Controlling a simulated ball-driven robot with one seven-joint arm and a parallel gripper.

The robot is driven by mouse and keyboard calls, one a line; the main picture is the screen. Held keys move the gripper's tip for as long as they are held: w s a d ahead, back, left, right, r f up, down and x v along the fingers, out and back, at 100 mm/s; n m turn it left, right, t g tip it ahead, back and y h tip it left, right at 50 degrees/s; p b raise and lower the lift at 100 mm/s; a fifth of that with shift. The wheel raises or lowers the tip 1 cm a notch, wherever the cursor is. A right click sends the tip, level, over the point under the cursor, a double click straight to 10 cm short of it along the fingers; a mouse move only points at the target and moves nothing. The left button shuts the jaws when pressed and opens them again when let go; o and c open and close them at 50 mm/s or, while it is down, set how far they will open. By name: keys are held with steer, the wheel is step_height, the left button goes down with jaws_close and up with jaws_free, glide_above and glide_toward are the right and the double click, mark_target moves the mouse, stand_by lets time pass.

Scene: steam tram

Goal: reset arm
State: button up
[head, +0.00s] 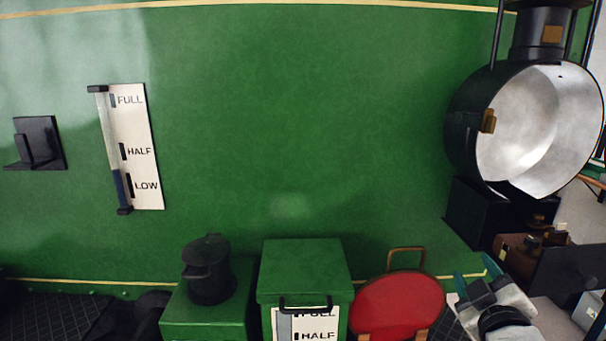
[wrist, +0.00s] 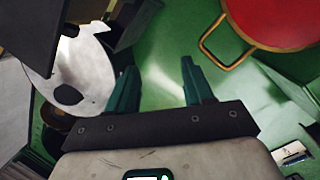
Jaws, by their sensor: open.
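My gripper (head: 470,284) is at the lower right in the head view, beside the red round disc (head: 398,303) with its brass handle. In the wrist view, my gripper's two dark green fingers (wrist: 160,88) stand apart with nothing between them. Green surface shows behind the fingers. The red disc also shows in the wrist view (wrist: 287,20) at the upper right, with its brass loop apart from the fingers.
A large open lamp drum (head: 540,125) hangs at the upper right. A green box (head: 304,263) and a dark pot (head: 208,270) stand left of the disc. A gauge (head: 130,147) and a black bracket (head: 38,145) are on the green wall. The wall's middle is bare.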

steer(key=s+a+f+m+g+y, duration=0.1)
steer(key=s+f+m+g, duration=0.15)
steer(key=s+f, duration=0.4)
steer(key=s+f+m+g, duration=0.1)
steer(key=s+f+g, duration=0.2)
steer(key=f, duration=0.7)
steer(key=s+a+f+m+g+y, duration=0.1)
steer(key=s+f+g, duration=0.4)
steer(key=s, duration=0.9)
steer(key=s+a+f+m+g+y, duration=0.1)
steer(key=s+f+m+g, duration=0.2)
steer(key=s+f, duration=0.7)
steer(key=s+g, duration=0.2)
steer(key=s, duration=0.1)
steer(key=shift+s+f+g+y, duration=0.35)
steer(key=shift+s+y, duration=0.05)
steer(key=shift+w, duration=0.1)
steer(key=shift+c, duration=0.4)
